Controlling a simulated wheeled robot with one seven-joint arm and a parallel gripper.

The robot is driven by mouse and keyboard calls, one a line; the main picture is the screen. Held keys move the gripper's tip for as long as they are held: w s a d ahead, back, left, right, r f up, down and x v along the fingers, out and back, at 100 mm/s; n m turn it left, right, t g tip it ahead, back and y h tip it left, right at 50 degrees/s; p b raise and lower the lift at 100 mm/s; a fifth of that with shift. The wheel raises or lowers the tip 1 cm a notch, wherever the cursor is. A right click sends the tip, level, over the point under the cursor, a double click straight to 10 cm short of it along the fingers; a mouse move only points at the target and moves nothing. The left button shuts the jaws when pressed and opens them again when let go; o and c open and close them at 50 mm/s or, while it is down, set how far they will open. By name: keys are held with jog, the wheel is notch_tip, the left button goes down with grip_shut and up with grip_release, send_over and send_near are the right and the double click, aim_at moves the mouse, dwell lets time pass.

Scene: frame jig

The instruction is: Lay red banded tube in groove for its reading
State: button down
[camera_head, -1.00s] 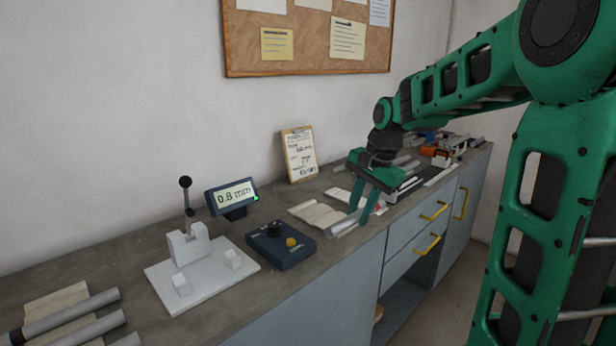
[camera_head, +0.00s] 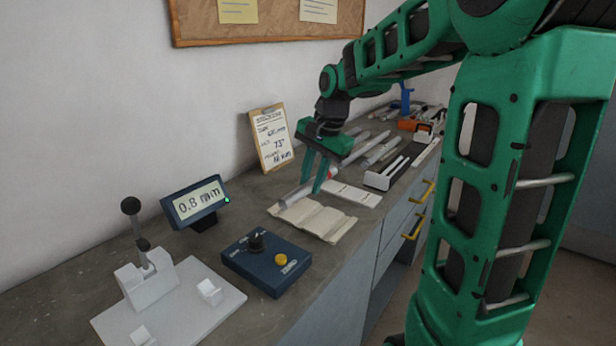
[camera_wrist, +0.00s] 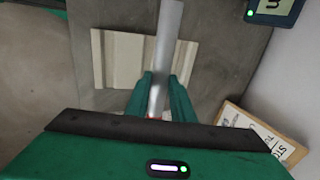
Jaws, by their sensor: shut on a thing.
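My gripper (camera_head: 313,186) is shut on a grey tube (camera_head: 291,196), and a bit of red shows on it near the fingers. In the wrist view the tube (camera_wrist: 166,48) runs between the green fingers (camera_wrist: 160,98) and out past them, with a little red at its near end. The groove itself is not clear from here.
A clipboard (camera_head: 272,138) leans on the wall. White cards (camera_head: 354,195), a slotted holder (camera_head: 386,174) and several tubes lie to the right.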

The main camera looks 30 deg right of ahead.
aim_at(311, 217)
jog(key=shift+s+d+f, duration=0.1)
jog(key=shift+d+f, duration=0.05)
jog(key=shift+f, duration=3.4)
jog(key=shift+s+f, duration=0.1)
jog(key=shift+f, duration=0.1)
jog(key=shift+s+f, duration=0.1)
jog(key=c, duration=1.5)
grip_release()
jog(key=shift+f, duration=0.1)
jog(key=shift+o, duration=0.2)
jog(key=shift+s, duration=0.1)
jog(key=w+v, duration=0.1)
jog(key=v, duration=1)
jog(key=shift+r, duration=0.35)
